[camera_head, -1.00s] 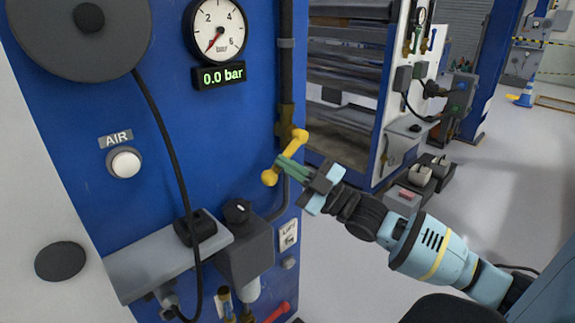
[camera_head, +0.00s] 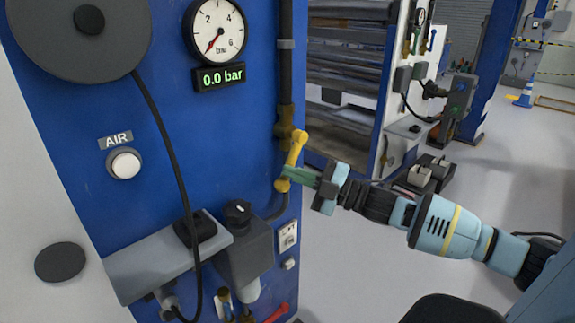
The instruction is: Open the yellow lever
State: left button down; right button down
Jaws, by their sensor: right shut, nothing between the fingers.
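The yellow lever (camera_head: 294,155) sits on a brass valve on the dark vertical pipe at the right edge of the blue panel. It now slants steeply, with its upper end at the valve and its knob end low and slightly left. My right gripper (camera_head: 287,174) is shut with nothing between its green fingers. Its fingertips are at the lever's lower end, beside or against it; I cannot tell if they touch. The gauge (camera_head: 217,32) needle points near zero and the display (camera_head: 219,77) reads 0.0 bar. My left gripper is not in view.
The blue panel (camera_head: 95,85) carries a white AIR button (camera_head: 124,163), a grey shelf (camera_head: 150,262), a black knob unit and a red handle (camera_head: 277,313) low down. A second machine stands behind. Open floor lies to the right.

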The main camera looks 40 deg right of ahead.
jog(key=shift+w+d+f+n+g+h+p, duration=0.1)
jog(key=shift+d+f+n+g+h+p, duration=0.1)
jog(key=shift+d+n+g, duration=0.55)
jog(key=shift+d+f+n+g+h+p, duration=0.15)
jog(key=shift+d+n, duration=0.3)
jog(key=shift+n, duration=0.6)
jog(key=shift+w+d+f+n+g+h+p, duration=0.1)
jog(key=shift+d+f+n+g, duration=0.15)
jog(key=shift+d+n+g, duration=0.5)
jog(key=shift+a+t, duration=0.15)
jog(key=shift+t, duration=0.1)
